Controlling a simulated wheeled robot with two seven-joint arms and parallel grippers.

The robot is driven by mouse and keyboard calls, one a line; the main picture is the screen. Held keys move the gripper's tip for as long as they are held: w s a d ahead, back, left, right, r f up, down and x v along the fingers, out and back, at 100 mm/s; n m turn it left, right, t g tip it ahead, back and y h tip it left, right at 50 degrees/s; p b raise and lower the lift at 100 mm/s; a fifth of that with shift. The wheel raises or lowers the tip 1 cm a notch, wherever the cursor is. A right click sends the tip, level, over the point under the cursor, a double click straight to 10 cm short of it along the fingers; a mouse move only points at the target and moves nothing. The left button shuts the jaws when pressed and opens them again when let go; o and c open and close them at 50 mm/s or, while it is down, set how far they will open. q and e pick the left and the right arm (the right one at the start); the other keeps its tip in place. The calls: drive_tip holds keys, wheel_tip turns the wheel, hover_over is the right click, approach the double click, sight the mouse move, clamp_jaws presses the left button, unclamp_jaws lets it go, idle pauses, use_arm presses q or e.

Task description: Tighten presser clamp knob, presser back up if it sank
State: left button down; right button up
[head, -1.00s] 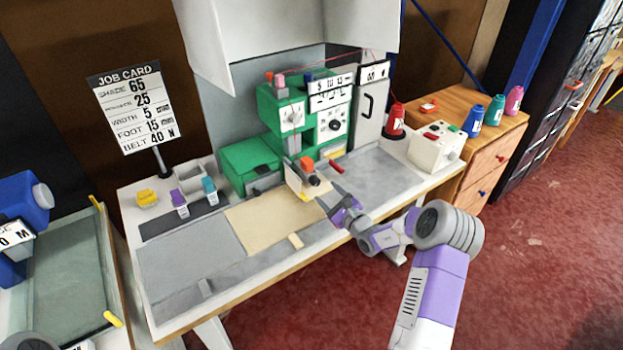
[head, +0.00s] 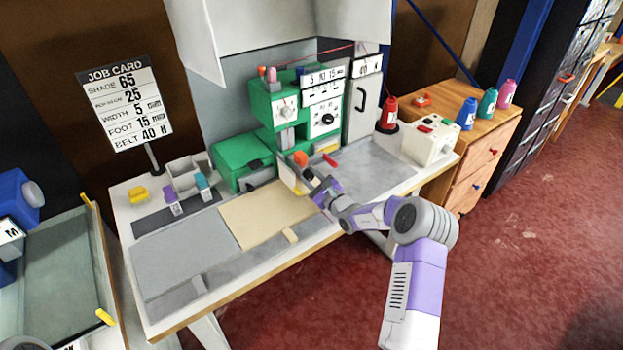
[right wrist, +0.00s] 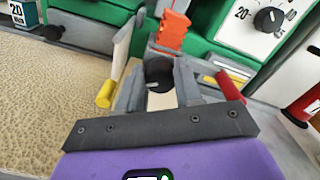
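The green binding machine (head: 240,158) stands at the back of the table. At its front is the presser with an orange block (head: 300,159), also in the right wrist view (right wrist: 172,32), and a pale upright plate (head: 290,180). The dark round clamp knob (right wrist: 158,72) lies between the two grey fingers of my right gripper (right wrist: 158,84) in the right wrist view. The fingers stand apart on either side of it; whether they press on it I cannot tell. In the head view my right gripper (head: 316,187) covers most of the knob. My left gripper is not in view.
A red lever (right wrist: 230,84) is close right of the fingers and a yellow-ended bar (right wrist: 106,94) close left. A beige rug piece (head: 255,219) lies on the table. A white box (head: 430,140) stands right. The front strip is mostly clear.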

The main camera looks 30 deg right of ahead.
drive_tip(key=c, duration=0.4)
drive_tip(key=shift+c, duration=0.2)
drive_tip(key=m+p, duration=0.4)
drive_tip(key=m, duration=0.2)
drive_tip(key=shift+d+r, duration=0.1)
drive_tip(key=m+p, duration=0.4)
drive_tip(key=m, duration=0.2)
drive_tip(key=shift+d+m, duration=0.1)
drive_tip(key=shift+m, duration=0.2)
drive_tip(key=m+p, duration=0.2)
drive_tip(key=m, duration=0.5)
drive_tip(key=m+p, duration=0.1)
drive_tip(key=shift+f+m, duration=0.2)
drive_tip(key=shift+m, duration=0.2)
drive_tip(key=shift+m+p, duration=0.45)
drive_tip(key=shift+m, duration=1.05)
